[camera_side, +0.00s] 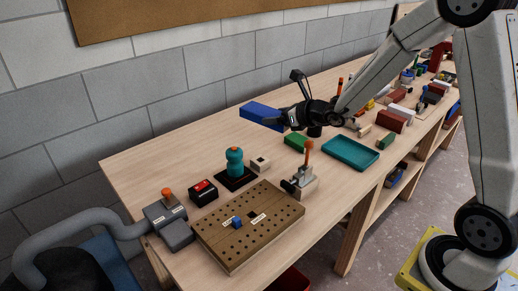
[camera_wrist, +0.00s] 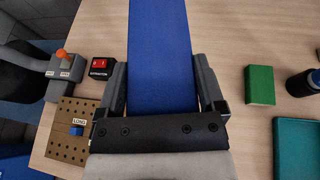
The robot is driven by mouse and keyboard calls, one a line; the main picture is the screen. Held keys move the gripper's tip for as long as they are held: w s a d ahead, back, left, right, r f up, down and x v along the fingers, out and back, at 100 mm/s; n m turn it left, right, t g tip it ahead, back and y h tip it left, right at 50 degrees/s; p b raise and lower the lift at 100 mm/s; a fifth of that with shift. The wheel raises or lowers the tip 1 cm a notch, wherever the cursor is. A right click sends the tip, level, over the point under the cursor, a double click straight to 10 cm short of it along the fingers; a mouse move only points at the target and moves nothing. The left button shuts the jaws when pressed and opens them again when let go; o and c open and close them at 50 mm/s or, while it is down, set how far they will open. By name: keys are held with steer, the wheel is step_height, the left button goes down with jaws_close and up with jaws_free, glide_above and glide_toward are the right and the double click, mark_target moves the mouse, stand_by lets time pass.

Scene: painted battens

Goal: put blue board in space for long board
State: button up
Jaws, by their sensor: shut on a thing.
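A blue board (camera_side: 262,115) is held in my gripper (camera_side: 285,121), raised above the workbench. In the wrist view the blue board (camera_wrist: 160,55) lies between the two fingers of my gripper (camera_wrist: 165,95) and runs out past the top edge. A brown board with rows of holes (camera_side: 248,222) lies on the bench, below and in front of the gripper in the side view. Part of the holed board is hidden by my gripper there.
A teal tray (camera_side: 351,153), a green block (camera_side: 296,142) and a clamp with an orange handle (camera_side: 303,180) stand to the right. A teal knob on a black base (camera_side: 235,170) and a red-topped box (camera_side: 203,192) stand behind the holed board.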

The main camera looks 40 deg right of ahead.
steer(key=w+d+f+m+h, duration=0.1)
steer(key=w+d+f, duration=0.2)
steer(key=d+f, duration=0.2)
steer(key=w+d+f+m+h, duration=0.1)
steer(key=w+d+f+h, duration=0.1)
steer(key=d+f, duration=0.4)
steer(key=shift+w+d+f+m+h, duration=0.15)
steer(key=shift+w+d+m+h, duration=0.2)
steer(key=shift+w+d, duration=0.35)
steer(key=shift+a+f, duration=0.1)
steer(key=shift+f, duration=0.05)
glide_above(286, 158)
steer(key=shift+f, duration=2.75)
steer(key=shift+f, duration=0.1)
steer(key=shift+f, duration=1.8)
steer(key=shift+f, duration=0.15)
